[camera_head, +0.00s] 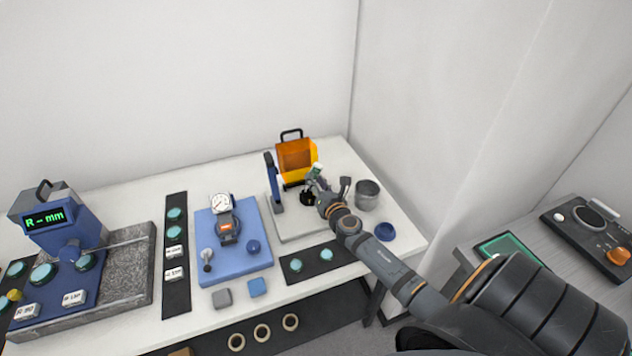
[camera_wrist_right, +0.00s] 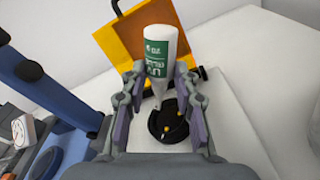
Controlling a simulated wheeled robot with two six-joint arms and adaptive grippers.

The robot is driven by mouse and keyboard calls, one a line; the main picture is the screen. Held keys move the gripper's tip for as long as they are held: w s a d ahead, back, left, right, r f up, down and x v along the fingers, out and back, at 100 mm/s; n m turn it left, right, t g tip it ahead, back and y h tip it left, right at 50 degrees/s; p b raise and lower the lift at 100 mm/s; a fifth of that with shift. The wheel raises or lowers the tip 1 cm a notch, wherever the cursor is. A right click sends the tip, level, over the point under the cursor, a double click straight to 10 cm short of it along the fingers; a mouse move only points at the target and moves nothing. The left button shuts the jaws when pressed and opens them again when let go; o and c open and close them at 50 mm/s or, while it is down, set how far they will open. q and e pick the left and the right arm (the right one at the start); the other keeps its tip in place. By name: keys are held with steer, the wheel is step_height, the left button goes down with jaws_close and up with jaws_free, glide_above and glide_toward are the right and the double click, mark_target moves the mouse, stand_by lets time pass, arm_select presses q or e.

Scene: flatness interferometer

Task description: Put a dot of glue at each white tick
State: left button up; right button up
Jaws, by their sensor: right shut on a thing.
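My right gripper (camera_head: 320,186) is shut on a white glue bottle with a green label (camera_head: 316,169). The bottle also shows between the fingers in the wrist view (camera_wrist_right: 160,50), its narrow tip pointing down. Below the tip is a round black part (camera_wrist_right: 165,130) with small pale yellowish bits on it. It stands on a light grey plate (camera_head: 290,235), and the gripper partly hides it in the head view. Whether the tip touches it I cannot tell. White ticks cannot be made out. My left gripper is not in view.
An orange shield box (camera_head: 296,155) stands just behind the bottle. A blue post (camera_head: 269,170) rises to the left. A metal cup (camera_head: 367,194) and a blue dish (camera_head: 385,232) are to the right. A blue plate with a dial gauge (camera_head: 221,202) stands further left.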

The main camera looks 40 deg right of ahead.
steer(key=shift+f+b, duration=0.5)
steer(key=shift+r, duration=0.1)
stand_by(1.1)
steer(key=shift+r+p, duration=1.7)
steer(key=shift+p, duration=0.1)
step_height(320, 180, up, 5)
steer(key=p, duration=0.5)
